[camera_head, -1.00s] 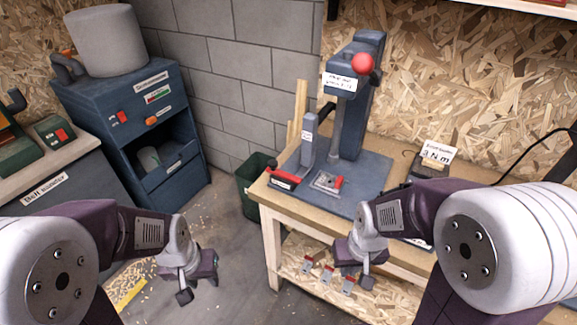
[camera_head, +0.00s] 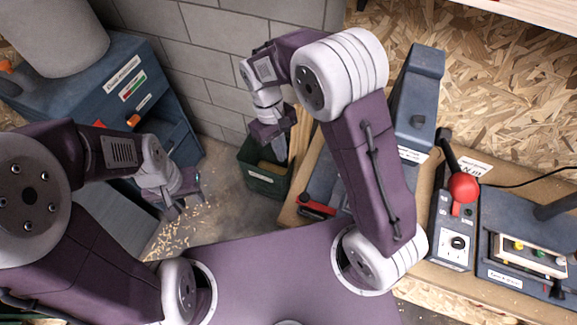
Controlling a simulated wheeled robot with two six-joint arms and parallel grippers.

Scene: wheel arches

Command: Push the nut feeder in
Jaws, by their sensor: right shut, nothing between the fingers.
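A small red-handled part (camera_head: 317,206) with a label shows at the left front of the workbench; I cannot read whether it is the nut feeder. The blue press (camera_head: 415,100) stands behind my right arm, which hides much of its base. My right gripper (camera_head: 279,153) is shut and empty, pointing down over the green bin, left of the bench and apart from the red-handled part. My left gripper (camera_head: 182,203) hangs at the left over the floor, away from the bench; its finger gap is unclear.
The green bin (camera_head: 266,182) stands on the floor beside the bench. A red lever ball (camera_head: 463,187) shows above a box with a dial (camera_head: 456,243). A blue cabinet (camera_head: 125,85) stands at the left.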

